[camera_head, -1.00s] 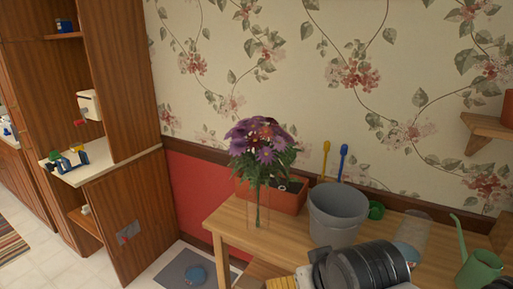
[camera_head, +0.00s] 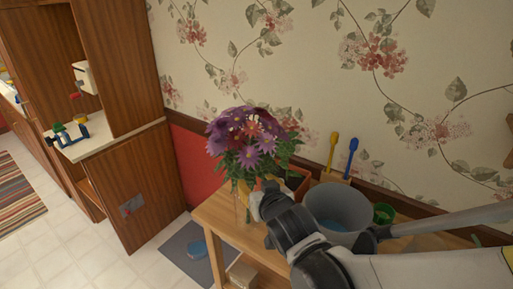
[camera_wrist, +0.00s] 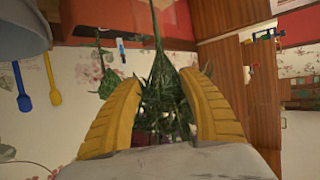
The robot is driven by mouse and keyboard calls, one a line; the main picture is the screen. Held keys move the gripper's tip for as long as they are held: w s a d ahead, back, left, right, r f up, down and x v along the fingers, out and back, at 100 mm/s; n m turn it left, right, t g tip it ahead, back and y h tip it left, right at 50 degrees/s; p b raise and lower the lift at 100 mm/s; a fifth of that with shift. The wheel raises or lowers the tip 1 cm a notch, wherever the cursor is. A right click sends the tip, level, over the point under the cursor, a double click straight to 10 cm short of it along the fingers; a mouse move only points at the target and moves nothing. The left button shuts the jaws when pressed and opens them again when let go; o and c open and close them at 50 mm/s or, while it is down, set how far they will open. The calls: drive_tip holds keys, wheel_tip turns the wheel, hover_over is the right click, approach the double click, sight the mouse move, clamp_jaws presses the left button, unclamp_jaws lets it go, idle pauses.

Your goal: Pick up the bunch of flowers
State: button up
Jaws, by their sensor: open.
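The bunch of flowers (camera_head: 250,140) has purple and reddish blooms and green leaves. It stands upright in a clear vase near the left end of the wooden table (camera_head: 212,215). My gripper (camera_head: 257,190) is beside the stems below the blooms, and my arm hides part of the vase. In the wrist view the yellow fingers of my gripper (camera_wrist: 160,105) are open. The leafy green stems of the flowers (camera_wrist: 165,85) lie between and beyond them. I cannot tell whether the fingers touch the stems.
A grey bucket (camera_head: 338,206) stands to the right of the flowers, partly behind my arm. A terracotta planter (camera_head: 296,181) is behind my gripper. Yellow (camera_head: 333,145) and blue (camera_head: 351,150) tools stand at the wall. A wooden cabinet (camera_head: 150,190) is at left.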

sight(248, 176)
drive_tip(key=b+x, duration=0.1)
drive_tip(key=x, duration=0.3)
drive_tip(key=shift+a+f, duration=0.15)
drive_tip(key=shift+f, duration=0.05)
drive_tip(key=shift+b+x, duration=1.35)
drive_tip(key=shift+x, duration=1.4)
drive_tip(key=shift+s, duration=0.15)
clamp_jaws()
